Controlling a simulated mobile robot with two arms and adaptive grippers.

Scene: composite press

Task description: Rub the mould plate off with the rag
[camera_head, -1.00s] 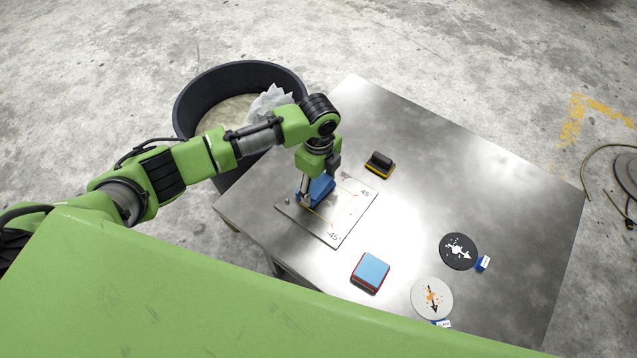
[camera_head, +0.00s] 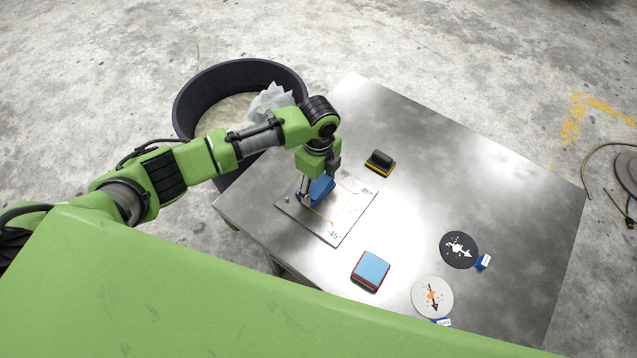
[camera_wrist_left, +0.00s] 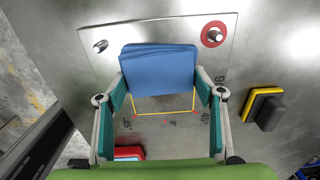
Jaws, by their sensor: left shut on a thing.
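The mould plate (camera_head: 340,226) is a flat grey plate on the metal table, with a yellow-orange outline and angle marks such as 45° and -45°. In the left wrist view the plate (camera_wrist_left: 150,32) shows two pins, one in a red ring. My left gripper (camera_head: 311,194) points down over the plate, shut on the folded blue rag (camera_head: 323,187). The rag (camera_wrist_left: 158,72) sits between both fingers in the left wrist view and covers part of the plate. Whether it presses on the plate is hard to tell. My right gripper is not in view.
A black-and-yellow block (camera_head: 380,162) stands just beyond the plate. A light blue and red block (camera_head: 370,270) lies in front. A black disc (camera_head: 459,250) and a white disc (camera_head: 432,297) lie right. A dark bin (camera_head: 190,110) stands behind the arm. The table's far right is clear.

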